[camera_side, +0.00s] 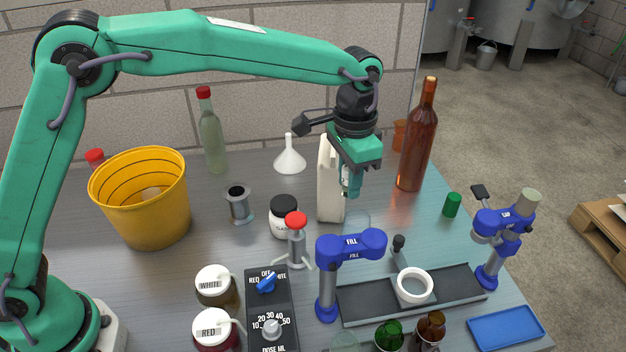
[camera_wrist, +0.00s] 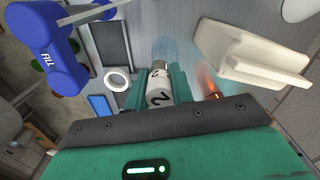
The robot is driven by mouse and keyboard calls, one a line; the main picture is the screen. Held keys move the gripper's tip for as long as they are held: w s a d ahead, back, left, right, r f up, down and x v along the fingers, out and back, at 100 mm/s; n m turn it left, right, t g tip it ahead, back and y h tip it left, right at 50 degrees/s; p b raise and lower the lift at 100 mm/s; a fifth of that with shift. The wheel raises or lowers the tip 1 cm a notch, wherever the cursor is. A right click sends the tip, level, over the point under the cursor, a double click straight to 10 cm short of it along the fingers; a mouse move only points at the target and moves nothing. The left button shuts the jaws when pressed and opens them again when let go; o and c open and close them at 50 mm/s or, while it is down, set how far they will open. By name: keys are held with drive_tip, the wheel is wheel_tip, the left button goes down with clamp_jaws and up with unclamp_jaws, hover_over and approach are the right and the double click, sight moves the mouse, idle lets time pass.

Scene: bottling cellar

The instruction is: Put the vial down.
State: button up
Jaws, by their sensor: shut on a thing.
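My gripper (camera_side: 351,190) points down over the middle of the table, to the left of the brown bottle and in front of the cream jug. In the wrist view, my gripper (camera_wrist: 158,88) is shut on a vial (camera_wrist: 159,88) with a white label marked 2. The fingers cover its sides. A clear glass shape (camera_wrist: 164,52) shows just beyond the vial; it also appears faintly below the fingers in the side view (camera_side: 357,221). I cannot tell whether it is part of the vial or a separate glass. Contact with the table cannot be made out.
The cream jug (camera_side: 329,190) stands close beside my gripper. The brown bottle (camera_side: 418,140) is to the right, with a green cap (camera_side: 452,205) near it. In front stand the blue FILL post (camera_side: 350,248), a dark rail (camera_side: 450,287) with a white ring (camera_side: 415,286), and the CAP post (camera_side: 497,222).

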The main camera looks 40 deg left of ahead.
drive_tip(key=s+d+m, duration=0.2)
drive_tip(key=s+d, duration=0.7)
drive_tip(key=d, duration=0.6)
drive_tip(key=s+d+m, duration=0.1)
drive_tip(key=s+d, duration=0.8)
drive_tip(key=d, duration=0.5)
drive_tip(key=f, duration=0.6)
drive_tip(key=shift+w, duration=0.25)
drive_tip(key=shift+w+a, duration=0.1)
drive_tip(key=w+f, duration=0.2)
drive_tip(key=w, duration=0.1)
drive_tip(key=w+a+f, duration=0.1)
drive_tip(key=w+f, duration=0.1)
drive_tip(key=w, duration=0.2)
drive_tip(key=w+f, duration=0.2)
drive_tip(key=w, duration=0.2)
drive_tip(key=shift+w+a+f, duration=0.15)
drive_tip(key=shift+w+f, duration=0.05)
drive_tip(key=shift+f, duration=0.2)
drive_tip(key=shift+f, duration=0.1)
drive_tip(key=shift+f, duration=1.9)
